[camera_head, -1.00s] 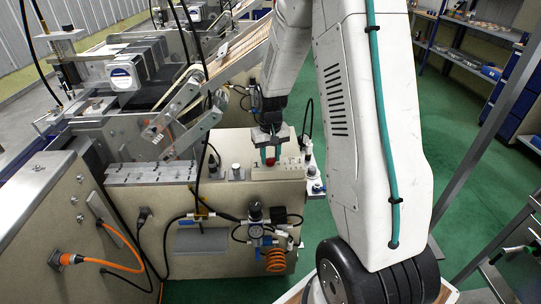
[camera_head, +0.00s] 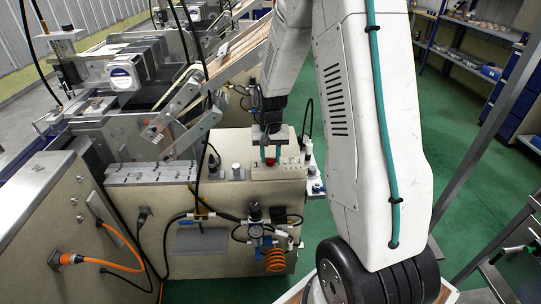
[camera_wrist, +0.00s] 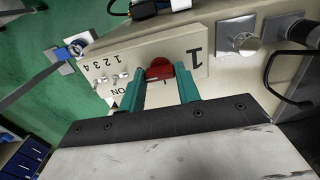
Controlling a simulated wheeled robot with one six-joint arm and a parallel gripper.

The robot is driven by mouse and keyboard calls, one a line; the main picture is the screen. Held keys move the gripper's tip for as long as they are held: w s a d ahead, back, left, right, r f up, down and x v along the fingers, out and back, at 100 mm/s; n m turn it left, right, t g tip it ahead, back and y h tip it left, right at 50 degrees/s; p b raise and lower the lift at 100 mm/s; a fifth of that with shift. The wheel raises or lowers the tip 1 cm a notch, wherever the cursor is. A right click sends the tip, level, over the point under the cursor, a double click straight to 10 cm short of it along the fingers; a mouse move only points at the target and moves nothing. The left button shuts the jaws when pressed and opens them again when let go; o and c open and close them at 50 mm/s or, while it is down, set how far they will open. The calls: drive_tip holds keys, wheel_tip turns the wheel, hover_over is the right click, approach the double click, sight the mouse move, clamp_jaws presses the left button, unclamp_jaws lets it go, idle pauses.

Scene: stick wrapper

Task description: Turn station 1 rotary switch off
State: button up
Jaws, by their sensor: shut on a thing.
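The red rotary switch (camera_wrist: 159,69) sits on the beige station 1 panel (camera_wrist: 190,50), beside a large printed "1". In the wrist view my gripper (camera_wrist: 160,84) has its two teal fingers on either side of the switch, shut on it. In the head view my gripper (camera_head: 270,158) points down onto the panel (camera_head: 290,172) at the machine's top, and the red switch (camera_head: 269,162) shows between the fingers. The fingers hide part of the switch, and I cannot read which position it points to.
A silver square-based knob (camera_wrist: 243,41) is beside the panel. A metal bracket (camera_head: 190,122) and black cables rise left of my gripper.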

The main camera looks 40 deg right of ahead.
drive_tip(key=o, duration=1)
wheel_tip(320, 180, up, 8)
drive_tip(key=shift+f, duration=0.1)
drive_tip(key=s+a+r+n, duration=0.2)
drive_tip(key=s+a+r, duration=0.3)
drive_tip(key=s, duration=0.4)
drive_tip(key=s+a+r+n+t, duration=0.1)
drive_tip(key=s+a+r+n, duration=0.1)
drive_tip(key=s+a+r, duration=0.3)
drive_tip(key=s+a+r+n, duration=0.3)
drive_tip(key=s+a+r, duration=0.3)
drive_tip(key=s, duration=0.7)
drive_tip(key=shift+s+a, duration=0.2)
drive_tip(key=shift+a, duration=0.3)
